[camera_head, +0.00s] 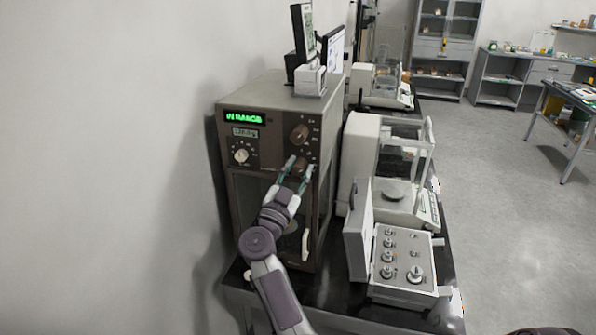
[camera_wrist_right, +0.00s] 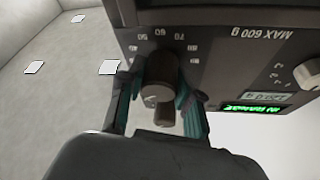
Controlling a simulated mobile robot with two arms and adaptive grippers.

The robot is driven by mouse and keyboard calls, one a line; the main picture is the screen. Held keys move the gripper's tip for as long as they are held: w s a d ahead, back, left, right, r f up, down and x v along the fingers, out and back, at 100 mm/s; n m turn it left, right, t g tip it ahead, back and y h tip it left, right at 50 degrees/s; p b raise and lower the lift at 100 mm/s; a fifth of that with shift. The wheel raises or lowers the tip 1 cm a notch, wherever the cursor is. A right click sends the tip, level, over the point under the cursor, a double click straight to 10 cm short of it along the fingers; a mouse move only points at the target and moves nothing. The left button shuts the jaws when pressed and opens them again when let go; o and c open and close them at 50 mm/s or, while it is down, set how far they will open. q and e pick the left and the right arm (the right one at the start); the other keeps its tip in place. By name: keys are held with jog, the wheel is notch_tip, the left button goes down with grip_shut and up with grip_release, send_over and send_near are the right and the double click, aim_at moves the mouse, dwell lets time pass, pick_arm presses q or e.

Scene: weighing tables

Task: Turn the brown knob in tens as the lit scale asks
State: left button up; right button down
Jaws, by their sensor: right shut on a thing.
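The brown scale cabinet (camera_head: 285,110) stands against the wall with a lit green display (camera_head: 244,117) that reads "IN RANGE". A smaller readout (camera_head: 245,132) is below it, its digits too small to read surely. My right gripper (camera_head: 298,168) is shut on the lower brown knob (camera_wrist_right: 160,78), one finger on each side. In the right wrist view, marks from 50 to 90 in tens show around this knob, upside down. Its pointer is hidden. An upper brown knob (camera_head: 299,133) and a pale knob (camera_head: 241,156) are free. My left gripper is out of view.
A white balance (camera_head: 361,150) and an open case of metal weights (camera_head: 400,292) stand to the right on the black bench (camera_head: 340,300). A small screen (camera_head: 303,33) stands on the cabinet.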

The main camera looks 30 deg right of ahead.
dwell(0.4)
jog(key=c, duration=0.8)
grip_release()
jog(key=shift+o, duration=0.2)
jog(key=shift+n, duration=0.3)
